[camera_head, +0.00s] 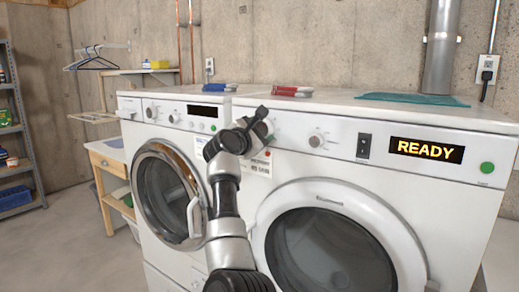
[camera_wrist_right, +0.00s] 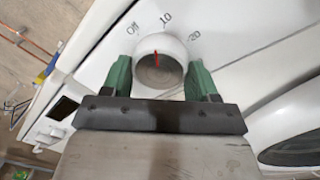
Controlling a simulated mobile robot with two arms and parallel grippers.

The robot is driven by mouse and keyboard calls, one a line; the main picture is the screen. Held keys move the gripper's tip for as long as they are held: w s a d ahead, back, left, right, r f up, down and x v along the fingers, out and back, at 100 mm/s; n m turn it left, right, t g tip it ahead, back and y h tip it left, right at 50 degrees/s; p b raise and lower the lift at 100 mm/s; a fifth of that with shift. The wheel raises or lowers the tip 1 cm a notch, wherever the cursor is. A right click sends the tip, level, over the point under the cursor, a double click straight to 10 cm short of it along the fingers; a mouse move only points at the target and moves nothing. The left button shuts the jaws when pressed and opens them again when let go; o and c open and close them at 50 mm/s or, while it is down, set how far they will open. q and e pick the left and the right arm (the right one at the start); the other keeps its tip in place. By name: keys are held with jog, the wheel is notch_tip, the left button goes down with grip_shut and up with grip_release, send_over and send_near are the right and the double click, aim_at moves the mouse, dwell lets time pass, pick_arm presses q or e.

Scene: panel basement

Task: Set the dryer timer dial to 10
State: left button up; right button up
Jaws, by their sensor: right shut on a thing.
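The dryer (camera_head: 470,180) is the white machine on the right in the head view. Its timer dial (camera_wrist_right: 160,72) is a white knob with a red pointer mark, seen in the right wrist view. The labels Off, 10 and 20 curve around it. The red mark points between Off and 10, nearer 10. My right gripper (camera_wrist_right: 162,80) has its green fingers shut on either side of the dial. In the head view, my right gripper (camera_head: 258,124) is at the left end of the dryer panel and hides the dial. My left gripper is not in view.
The dryer panel also has another knob (camera_head: 316,139), a black switch (camera_head: 364,146), a display (camera_head: 426,150) reading READY and a green button (camera_head: 487,167). A washer (camera_head: 150,125) stands at left. A teal cloth (camera_head: 412,99) and red item (camera_head: 291,91) lie on top.

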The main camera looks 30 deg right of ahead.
jog(key=shift+m+b, duration=0.9)
jog(key=o, duration=0.9)
jog(key=shift+w, duration=0.1)
jog(key=b+v, duration=0.5)
jog(key=v, duration=0.6)
